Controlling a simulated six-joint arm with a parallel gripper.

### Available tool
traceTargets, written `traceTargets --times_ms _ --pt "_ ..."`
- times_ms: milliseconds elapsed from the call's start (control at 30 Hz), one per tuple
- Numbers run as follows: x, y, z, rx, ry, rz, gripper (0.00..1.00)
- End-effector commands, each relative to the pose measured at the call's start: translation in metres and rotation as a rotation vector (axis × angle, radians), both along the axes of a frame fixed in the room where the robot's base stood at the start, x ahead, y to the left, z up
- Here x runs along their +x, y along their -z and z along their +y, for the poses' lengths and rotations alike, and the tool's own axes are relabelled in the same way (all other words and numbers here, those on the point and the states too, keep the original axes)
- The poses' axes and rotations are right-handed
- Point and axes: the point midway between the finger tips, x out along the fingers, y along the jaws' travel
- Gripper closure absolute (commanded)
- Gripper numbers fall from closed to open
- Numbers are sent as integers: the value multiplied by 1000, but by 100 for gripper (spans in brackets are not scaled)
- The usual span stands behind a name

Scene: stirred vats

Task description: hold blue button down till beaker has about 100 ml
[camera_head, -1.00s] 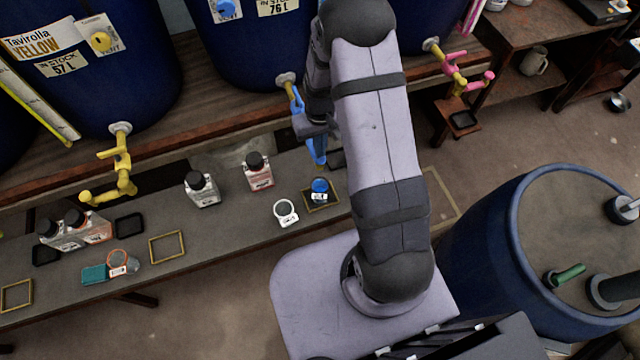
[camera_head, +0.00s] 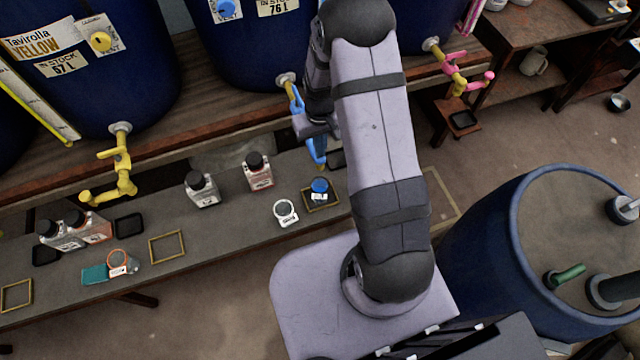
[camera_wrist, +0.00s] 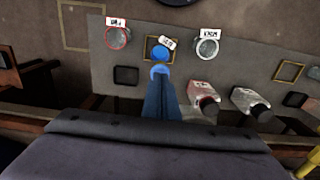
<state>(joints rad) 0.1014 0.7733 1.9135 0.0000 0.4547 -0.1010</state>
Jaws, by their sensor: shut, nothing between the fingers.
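My gripper (camera_head: 318,157) is shut and empty. It points down beside the blue tap (camera_head: 294,97); its narrow dark blue fingers show in the wrist view (camera_wrist: 163,98). A bright round blue spot lies at the fingertips in the wrist view; I cannot tell whether it is the button and touched. A small blue-topped vessel (camera_head: 319,188), apparently the beaker, stands in a yellow square outline on the bench; it also shows in the wrist view (camera_wrist: 161,54). Its white tag is too small to read. A round blue knob (camera_head: 226,8) sits on the middle vat.
A white-rimmed beaker (camera_head: 285,212) stands left of the blue one in the head view. A red-rimmed beaker (camera_wrist: 117,37) shows in the wrist view. Capped bottles (camera_head: 202,190) and (camera_head: 257,172) stand nearby. The yellow tap (camera_head: 121,170) is at left, the pink tap (camera_head: 460,78) at right.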

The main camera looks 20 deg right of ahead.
Motion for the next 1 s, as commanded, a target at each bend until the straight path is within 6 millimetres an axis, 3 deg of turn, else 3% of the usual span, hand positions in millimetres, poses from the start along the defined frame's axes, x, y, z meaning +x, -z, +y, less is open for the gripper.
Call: traceTargets --times_ms 1000 --pt "0 18 0 0 0 0 100"
